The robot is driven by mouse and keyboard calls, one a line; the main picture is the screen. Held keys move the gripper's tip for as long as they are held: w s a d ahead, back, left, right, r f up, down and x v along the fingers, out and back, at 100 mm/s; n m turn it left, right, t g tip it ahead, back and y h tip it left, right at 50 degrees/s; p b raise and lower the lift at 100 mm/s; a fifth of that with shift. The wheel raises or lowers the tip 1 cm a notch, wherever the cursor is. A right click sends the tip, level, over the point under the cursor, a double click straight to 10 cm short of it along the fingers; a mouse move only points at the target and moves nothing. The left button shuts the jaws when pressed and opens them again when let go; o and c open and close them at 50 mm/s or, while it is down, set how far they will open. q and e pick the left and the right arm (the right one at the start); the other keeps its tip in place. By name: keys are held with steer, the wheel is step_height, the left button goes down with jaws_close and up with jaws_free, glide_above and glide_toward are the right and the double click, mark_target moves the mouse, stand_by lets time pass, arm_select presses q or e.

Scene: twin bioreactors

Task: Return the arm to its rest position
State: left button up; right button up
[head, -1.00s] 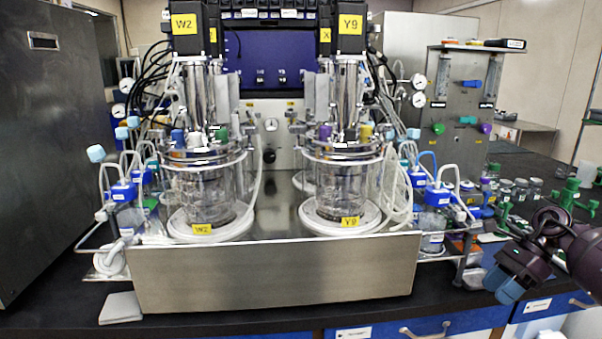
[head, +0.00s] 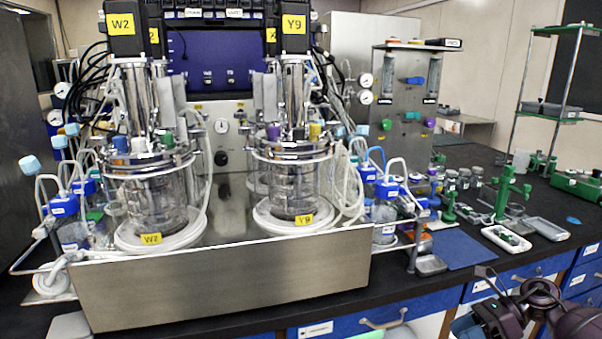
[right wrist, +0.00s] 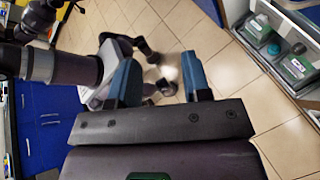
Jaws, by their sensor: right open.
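My right arm (head: 545,308) shows at the bottom right corner of the head view, low in front of the bench's drawer fronts. In the right wrist view my right gripper (right wrist: 160,75) is open, its two blue fingers wide apart. Nothing is between them but the view of the tiled floor and dark parts of my own body beyond. The fingertips cannot be made out clearly in the head view. My left gripper does not show in the head view.
Two glass bioreactor vessels, W2 (head: 155,197) and Y9 (head: 292,187), stand behind a steel front panel (head: 225,283) on the black bench. A white tray (head: 506,239) and a green stand (head: 503,192) are at the right. Blue drawers (head: 540,268) line the front. Tiled floor (right wrist: 215,55) is open below.

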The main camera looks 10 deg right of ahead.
steer(key=w+d+r+m+t+h, duration=0.2)
steer(key=w+d+r+m+t, duration=0.15)
steer(key=w+m+t, duration=0.45)
steer(key=w+d+r+m+t+h, duration=0.1)
steer(key=w+d+r+m+t, duration=0.2)
steer(key=r+m+t, duration=0.45)
steer(key=w+d+f+m+g+h, duration=0.1)
steer(key=d+f+m+h, duration=0.45)
steer(key=m, duration=0.65)
steer(key=w+d+f+m+g+h, duration=0.1)
steer(key=d+f+m+g+h, duration=0.1)
steer(key=d+m+h, duration=0.75)
steer(key=s+a+f+m+g+y, duration=0.3)
steer(key=s+a+f+m+y, duration=0.15)
steer(key=s+a+f, duration=1.55)
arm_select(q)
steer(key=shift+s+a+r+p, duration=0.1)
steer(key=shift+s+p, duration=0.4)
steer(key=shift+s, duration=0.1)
arm_select(e)
steer(key=s+a+m+y, duration=0.1)
steer(key=s+a+m, duration=0.2)
steer(key=s+a, duration=1)
steer(key=shift+a+r+m+g, duration=0.25)
steer(key=shift+a+m+g, duration=0.1)
steer(key=shift+a, duration=1.05)
